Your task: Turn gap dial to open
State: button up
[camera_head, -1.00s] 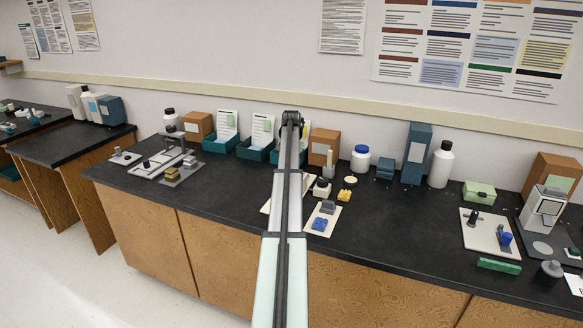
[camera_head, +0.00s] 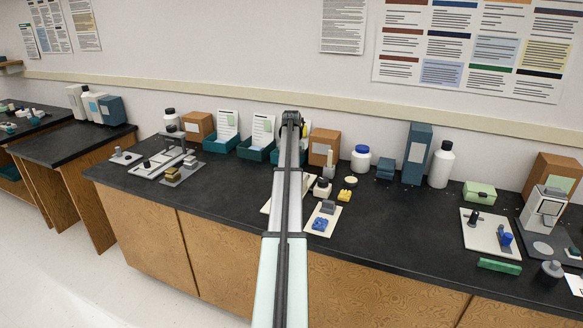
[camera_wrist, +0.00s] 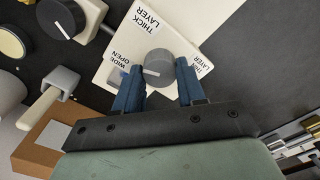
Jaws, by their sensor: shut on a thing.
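In the wrist view, a round grey dial (camera_wrist: 168,66) with a white pointer line stands on a white plate (camera_wrist: 107,80). The plate carries the labels "THICK LAYER", "WIDE OPEN" and a third, partly hidden one ending in "LAYER". The pointer line is on the dial's left side, toward "WIDE OPEN". My gripper (camera_wrist: 159,82) has its blue fingers on either side of the dial and is shut on it. In the head view my arm hides the gripper and the dial.
A dark knob (camera_wrist: 62,14) with a white mark and a pale-handled tool (camera_wrist: 50,92) lie left of the plate in the wrist view. In the head view, a white card with blue blocks (camera_head: 317,226) lies right of my arm.

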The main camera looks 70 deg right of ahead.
jog(key=shift+n, duration=0.5)
jog(key=o, duration=1.1)
jog(key=shift+c, duration=0.2)
notch_tip(320, 180, up, 14)
jog(key=shift+f, duration=0.1)
